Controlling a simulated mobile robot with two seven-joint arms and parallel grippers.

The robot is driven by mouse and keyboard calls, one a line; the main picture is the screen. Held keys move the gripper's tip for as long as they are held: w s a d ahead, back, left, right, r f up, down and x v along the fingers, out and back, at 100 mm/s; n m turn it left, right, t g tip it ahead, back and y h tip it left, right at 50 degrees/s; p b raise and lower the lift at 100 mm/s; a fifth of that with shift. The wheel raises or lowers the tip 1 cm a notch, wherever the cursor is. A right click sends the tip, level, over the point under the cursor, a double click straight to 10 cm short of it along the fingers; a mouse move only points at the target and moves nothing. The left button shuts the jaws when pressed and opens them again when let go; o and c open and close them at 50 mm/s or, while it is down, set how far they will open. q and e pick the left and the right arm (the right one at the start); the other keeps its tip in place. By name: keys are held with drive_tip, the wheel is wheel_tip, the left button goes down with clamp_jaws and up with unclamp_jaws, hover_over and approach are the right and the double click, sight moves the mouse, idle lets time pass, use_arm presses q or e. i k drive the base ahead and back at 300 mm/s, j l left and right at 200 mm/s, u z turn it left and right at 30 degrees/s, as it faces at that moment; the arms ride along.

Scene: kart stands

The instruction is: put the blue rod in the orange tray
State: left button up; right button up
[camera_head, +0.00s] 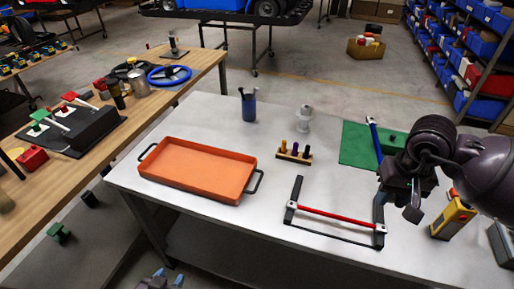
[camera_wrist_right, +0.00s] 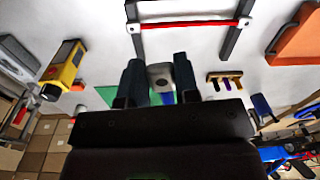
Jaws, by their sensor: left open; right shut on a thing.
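The blue rod (camera_head: 374,138) shows above and left of my right gripper (camera_head: 397,196) in the head view, over the green mat. My right gripper is shut on it. In the right wrist view a little blue of the rod (camera_wrist_right: 168,97) shows between the two dark fingers; the rest is hidden. The orange tray (camera_head: 166,182), with black handles, lies empty on the left of the white table. My left gripper (camera_head: 168,277) is open at the bottom edge of the head view, low and in front of the table, only partly visible.
A black frame with a red rod (camera_head: 340,218) stands between the tray and my right gripper. A small peg block (camera_head: 293,155), a grey fitting (camera_head: 304,120), a blue cup (camera_head: 248,108) and a yellow device (camera_head: 453,218) also stand on the table.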

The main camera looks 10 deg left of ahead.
sight(193, 181)
drive_tip(key=j+u, duration=0.25)
drive_tip(key=u, duration=0.25)
drive_tip(key=i+j+u, duration=0.15)
drive_tip(key=u, duration=0.35)
drive_tip(key=i+j+u, duration=0.1)
drive_tip(key=j+u, duration=0.15)
drive_tip(key=u, duration=0.2)
